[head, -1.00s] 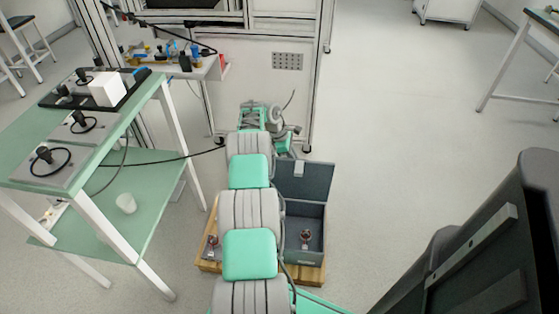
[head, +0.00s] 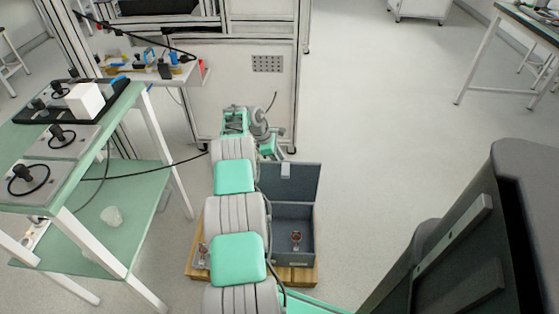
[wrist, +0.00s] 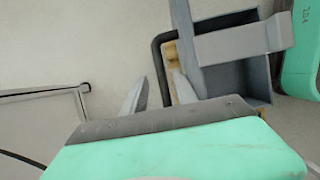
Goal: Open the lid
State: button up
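A dark grey box (head: 314,235) stands right of my arm in the head view, on a wooden base. Its lid (head: 300,182) is raised, standing up at the box's far edge, with a light latch piece (head: 286,171) on it. My gripper (head: 279,152) is beyond the lid in the head view and small there. In the wrist view, my gripper (wrist: 160,80) has its two fingers apart. A black bar (wrist: 157,56) shows between and past the fingertips; contact cannot be told. The box (wrist: 258,78) and a grey plate-like piece (wrist: 235,42) lie to their right.
The wooden base (head: 302,275) shows under the box, with a small metal part (head: 203,255) on its left. A green-topped table (head: 120,92) with devices stands left. A machine cabinet (head: 250,95) is behind.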

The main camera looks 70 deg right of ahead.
jog(key=p+v, duration=0.2)
jog(key=v, duration=0.5)
jog(key=shift+w+r, duration=0.15)
jog(key=shift+r, duration=0.2)
